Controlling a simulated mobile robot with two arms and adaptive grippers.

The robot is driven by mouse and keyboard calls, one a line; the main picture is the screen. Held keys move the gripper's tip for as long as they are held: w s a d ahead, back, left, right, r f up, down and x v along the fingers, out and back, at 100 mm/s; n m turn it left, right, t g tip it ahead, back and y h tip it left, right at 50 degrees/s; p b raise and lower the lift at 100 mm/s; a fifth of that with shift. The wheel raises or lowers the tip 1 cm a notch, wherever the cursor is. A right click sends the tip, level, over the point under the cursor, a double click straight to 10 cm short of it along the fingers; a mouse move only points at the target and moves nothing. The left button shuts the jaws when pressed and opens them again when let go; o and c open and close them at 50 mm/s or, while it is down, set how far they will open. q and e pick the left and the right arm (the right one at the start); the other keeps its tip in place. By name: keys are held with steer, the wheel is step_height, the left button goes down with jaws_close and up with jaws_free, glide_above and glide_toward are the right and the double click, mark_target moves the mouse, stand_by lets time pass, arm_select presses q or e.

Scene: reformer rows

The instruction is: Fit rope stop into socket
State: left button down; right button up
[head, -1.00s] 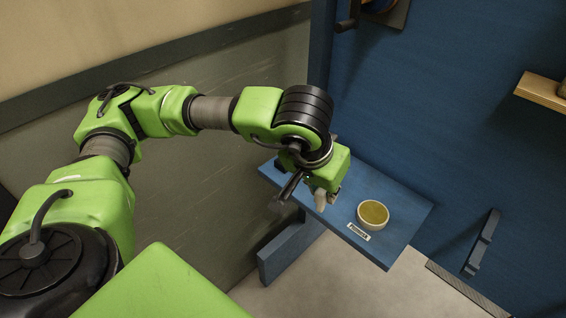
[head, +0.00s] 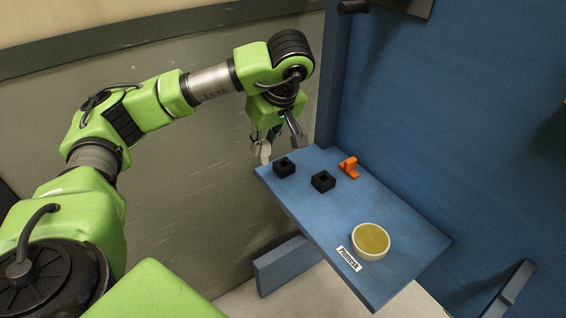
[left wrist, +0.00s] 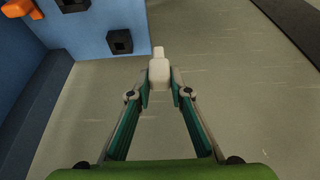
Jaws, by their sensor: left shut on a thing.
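My left gripper (head: 266,146) is shut on a pale, off-white piece, likely the rope stop (left wrist: 159,70), which sits between the fingertips in the left wrist view. In the head view the held piece is at the far left end of the blue shelf, near its edge. Two black square blocks with a square opening, likely sockets, stand on the shelf: one nearest the gripper (head: 284,167) and one further right (head: 323,181). In the left wrist view one black block (left wrist: 120,41) lies left of and apart from the held piece. My right gripper is not in view.
The blue shelf (head: 330,215) also holds an orange bracket-like piece (head: 348,167) at the back and a round pale dish (head: 371,242) with a yellowish inside near a label (head: 349,259). A blue wall (head: 450,130) rises behind. The middle of the shelf is clear.

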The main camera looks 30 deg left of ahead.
arm_select(q)
steer(key=w+f, duration=0.3)
steer(key=w, duration=0.3)
steer(key=p, duration=0.2)
glide_above(281, 161)
steer(key=d, duration=0.1)
step_height(281, 161, down, 6)
steer(key=r, duration=0.1)
steer(key=f, duration=0.1)
steer(key=f+p, duration=0.1)
steer(key=f, duration=0.1)
steer(key=shift+s+d+f, duration=0.15)
steer(key=shift+s+f, duration=0.05)
steer(key=shift+f, duration=0.3)
steer(key=c, duration=1.8)
jaws_free()
steer(key=shift+r, duration=0.1)
steer(key=shift+c, duration=0.2)
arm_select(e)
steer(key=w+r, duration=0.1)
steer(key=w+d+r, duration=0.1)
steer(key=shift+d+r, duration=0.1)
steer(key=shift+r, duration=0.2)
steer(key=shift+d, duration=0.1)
